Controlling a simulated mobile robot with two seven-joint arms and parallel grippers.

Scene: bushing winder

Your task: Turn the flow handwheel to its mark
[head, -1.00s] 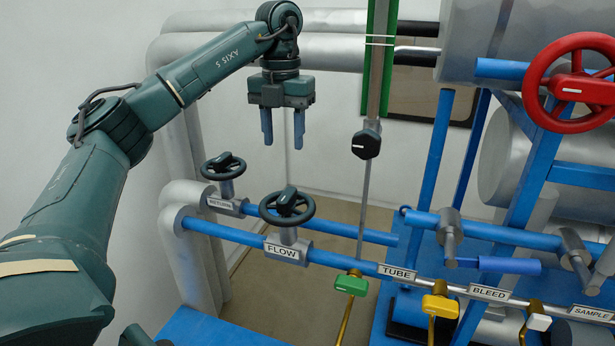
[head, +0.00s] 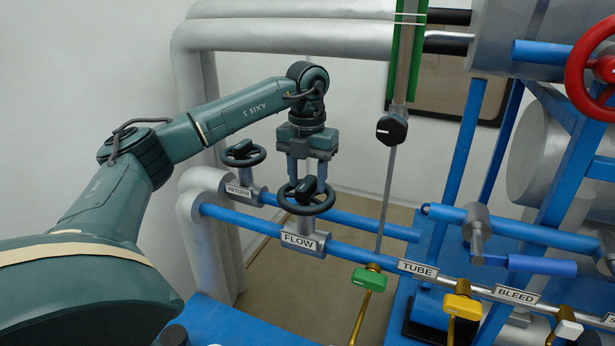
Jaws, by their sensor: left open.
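The flow handwheel (head: 325,204) is a black wheel with a raised black grip on its hub, on a grey valve above the FLOW label (head: 298,240). My left gripper (head: 307,178) is open and points straight down at this wheel. Its two blue-grey fingers are on either side of the hub grip in the picture, with the tips at about the wheel's far rim. I cannot tell whether they touch it. The mark for the wheel is not discernible. My right gripper is out of view.
The black return handwheel (head: 243,153) stands close behind to the left, over its RETURN label (head: 239,191). A vertical gauge (head: 405,60) with a black knob (head: 391,129) is to the right. Green (head: 370,279) and yellow (head: 462,307) valve handles sit on the pipe at front right.

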